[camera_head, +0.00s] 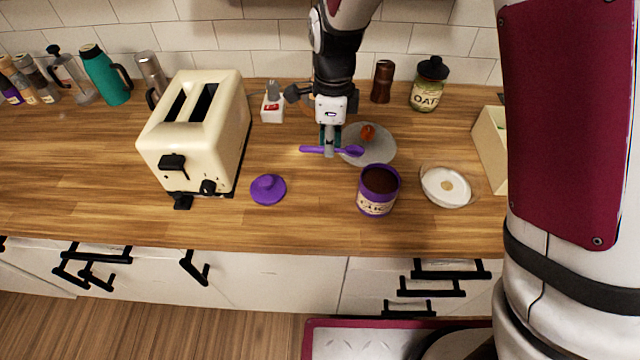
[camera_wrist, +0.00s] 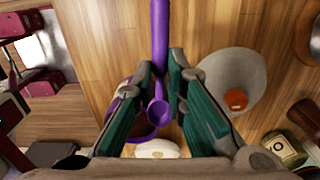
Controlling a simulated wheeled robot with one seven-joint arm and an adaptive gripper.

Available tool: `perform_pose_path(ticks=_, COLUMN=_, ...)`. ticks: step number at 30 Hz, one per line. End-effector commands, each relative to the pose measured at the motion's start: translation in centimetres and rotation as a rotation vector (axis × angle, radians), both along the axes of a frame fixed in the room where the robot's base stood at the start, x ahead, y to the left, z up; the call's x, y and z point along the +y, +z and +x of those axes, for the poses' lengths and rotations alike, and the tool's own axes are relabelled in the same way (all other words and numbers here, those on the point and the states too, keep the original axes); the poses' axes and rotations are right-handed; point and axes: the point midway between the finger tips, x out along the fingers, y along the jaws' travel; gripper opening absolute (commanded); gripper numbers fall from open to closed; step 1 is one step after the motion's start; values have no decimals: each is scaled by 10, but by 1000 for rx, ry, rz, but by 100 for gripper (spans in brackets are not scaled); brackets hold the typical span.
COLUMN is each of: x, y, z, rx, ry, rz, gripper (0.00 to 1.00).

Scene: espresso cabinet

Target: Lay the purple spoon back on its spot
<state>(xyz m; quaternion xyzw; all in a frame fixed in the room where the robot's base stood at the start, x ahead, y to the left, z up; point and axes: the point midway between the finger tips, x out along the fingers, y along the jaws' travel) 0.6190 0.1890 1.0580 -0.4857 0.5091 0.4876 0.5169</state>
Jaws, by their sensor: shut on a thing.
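The purple spoon (camera_head: 315,149) is held level between the fingertips of my gripper (camera_head: 329,143), over the counter at the left edge of a grey round plate (camera_head: 382,157). Its handle points left and its bowl points right in the head view. In the wrist view the spoon (camera_wrist: 159,45) runs between the teal fingers of my gripper (camera_wrist: 158,80), with its bowl lower down near the purple jar. I cannot tell whether the spoon touches the plate or the counter. No marked spot for the spoon is clear in either view.
An open purple jar (camera_head: 377,204) with brown contents stands in front of the plate, its purple lid (camera_head: 268,190) lying to the left. A red object (camera_head: 367,132) is on the plate. A white dish (camera_head: 446,187) is right; a cream toaster (camera_head: 195,135) is left.

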Motion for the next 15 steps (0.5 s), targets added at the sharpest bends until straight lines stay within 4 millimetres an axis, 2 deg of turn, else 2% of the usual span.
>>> perform_pose_path(ticks=1, x=9, y=-6, z=-3, rx=1, ry=21, rz=-2, gripper=0)
perform_pose_path(ticks=5, x=20, y=-15, z=-8, rx=1, ry=46, rz=-4, gripper=0)
perform_pose_path(ticks=15, x=21, y=-69, z=-10, rx=2, ry=49, rz=-5, gripper=0)
